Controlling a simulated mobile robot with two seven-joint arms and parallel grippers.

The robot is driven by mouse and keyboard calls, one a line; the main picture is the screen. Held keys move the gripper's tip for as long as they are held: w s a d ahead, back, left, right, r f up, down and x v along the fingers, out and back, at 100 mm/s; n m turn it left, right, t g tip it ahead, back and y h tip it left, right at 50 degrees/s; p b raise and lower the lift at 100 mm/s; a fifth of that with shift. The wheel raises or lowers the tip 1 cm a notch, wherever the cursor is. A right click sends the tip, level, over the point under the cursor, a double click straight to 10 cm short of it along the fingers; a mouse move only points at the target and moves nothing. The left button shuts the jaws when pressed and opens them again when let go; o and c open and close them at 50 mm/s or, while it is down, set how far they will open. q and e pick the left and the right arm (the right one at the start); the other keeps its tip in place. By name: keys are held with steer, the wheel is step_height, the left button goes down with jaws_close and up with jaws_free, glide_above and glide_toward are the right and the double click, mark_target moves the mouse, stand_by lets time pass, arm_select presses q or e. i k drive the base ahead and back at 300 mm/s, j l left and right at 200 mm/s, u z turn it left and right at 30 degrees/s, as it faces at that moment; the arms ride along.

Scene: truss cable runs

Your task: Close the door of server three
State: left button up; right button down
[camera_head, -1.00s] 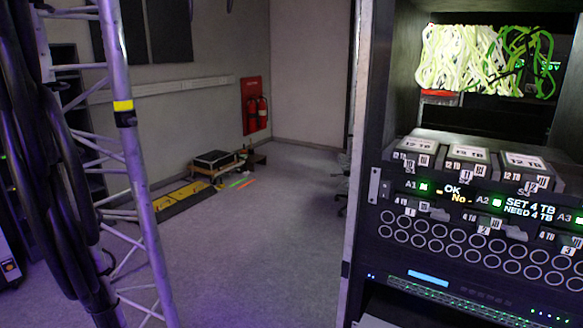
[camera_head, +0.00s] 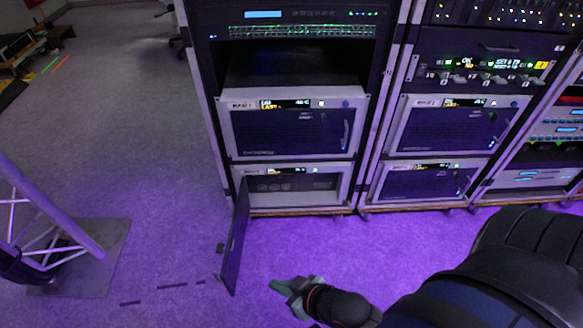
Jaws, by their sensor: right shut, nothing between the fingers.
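A dark server door (camera_head: 236,238) stands swung open at the bottom left of the left rack. It is hinged on the left side of the lowest server (camera_head: 291,186), whose front is uncovered, with round parts showing inside. I cannot read which server is number three. My right gripper (camera_head: 276,290) is low over the floor, to the right of the open door and apart from it. It is shut and empty. My left gripper is not in view.
The server above (camera_head: 292,128) has its door shut, as do two servers (camera_head: 446,122) in the rack to the right. A truss foot plate (camera_head: 95,262) stands on the floor at left.

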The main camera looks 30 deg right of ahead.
mark_target(228, 273)
steer(key=z, duration=0.6)
steer(key=i+j+z, duration=0.1)
steer(key=z, duration=0.25)
steer(key=j+z, duration=0.35)
steer(key=i+j+z, duration=0.1)
steer(key=z, duration=0.25)
steer(key=j+z, duration=0.35)
steer(key=j, duration=1.05)
steer(key=k+j, duration=0.1)
steer(key=j, duration=0.3)
steer(key=z, duration=0.05)
